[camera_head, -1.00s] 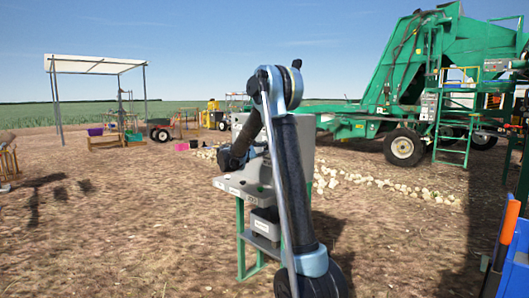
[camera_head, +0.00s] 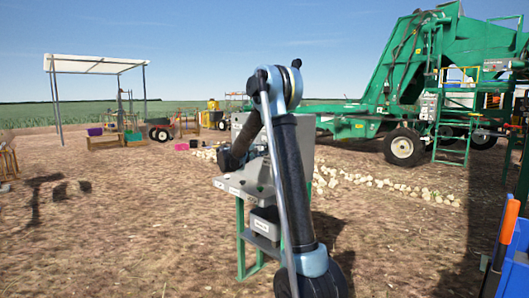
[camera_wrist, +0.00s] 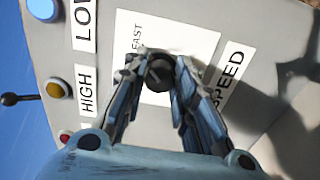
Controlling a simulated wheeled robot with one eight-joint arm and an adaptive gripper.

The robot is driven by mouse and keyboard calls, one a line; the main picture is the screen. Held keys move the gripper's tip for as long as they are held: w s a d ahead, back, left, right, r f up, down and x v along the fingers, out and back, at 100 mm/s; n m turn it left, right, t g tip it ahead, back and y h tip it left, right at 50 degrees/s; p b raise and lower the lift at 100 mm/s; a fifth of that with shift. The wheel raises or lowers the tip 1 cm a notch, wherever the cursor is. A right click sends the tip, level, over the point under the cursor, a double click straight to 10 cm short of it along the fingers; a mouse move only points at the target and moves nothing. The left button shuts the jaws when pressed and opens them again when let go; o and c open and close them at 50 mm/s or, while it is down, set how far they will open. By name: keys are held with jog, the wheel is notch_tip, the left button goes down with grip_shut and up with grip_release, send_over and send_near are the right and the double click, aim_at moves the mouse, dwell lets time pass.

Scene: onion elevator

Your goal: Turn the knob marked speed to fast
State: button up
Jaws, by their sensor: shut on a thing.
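In the wrist view a dark round knob (camera_wrist: 159,72) sits on a white plate (camera_wrist: 190,40) of the grey panel. The word FAST is printed on the plate just left of the knob, and a SPEED label (camera_wrist: 230,75) lies to its right. My gripper (camera_wrist: 160,66) is shut on the knob, one finger on each side. The knob's pointer and any other marks are hidden or too small to read. In the head view my arm reaches over the grey control stand (camera_head: 245,190) and hides the knob.
LOW (camera_wrist: 84,22) and HIGH (camera_wrist: 88,90) labels, a blue button (camera_wrist: 44,8), a yellow button (camera_wrist: 56,89), a red button (camera_wrist: 65,136) and a black lever (camera_wrist: 12,99) are on the panel's left. A green machine (camera_head: 440,70) stands behind at right. Open dirt lies left.

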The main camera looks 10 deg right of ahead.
jog(key=shift+f, duration=0.15)
jog(key=o, duration=1.1)
jog(key=shift+c, duration=0.2)
jog(key=shift+s+a, duration=0.1)
jog(key=shift+a, duration=0.05)
jog(key=v, duration=1.1)
jog(key=shift+s+a, duration=0.15)
jog(key=shift+a, duration=0.15)
jog(key=shift+d, duration=0.1)
jog(key=s+d+f+m+g+y, duration=0.2)
jog(key=s+d+f+g+y, duration=0.15)
jog(key=s+d, duration=0.65)
jog(key=s+d+f+m+g+y, duration=0.1)
jog(key=s+d+f+g+y, duration=0.4)
jog(key=s, duration=0.8)
jog(key=s+a+f+m+y, duration=0.2)
jog(key=s+f, duration=0.6)
jog(key=s, duration=0.5)
jog(key=s+a+f+m+y, duration=0.1)
jog(key=s+a+f+y, duration=0.2)
jog(key=s+f, duration=0.5)
jog(key=s+y, duration=0.1)
jog(key=s, duration=0.4)
jog(key=shift+s+a+f+m, duration=0.2)
jog(key=shift+s+m, duration=0.15)
jog(key=shift+m, duration=0.05)
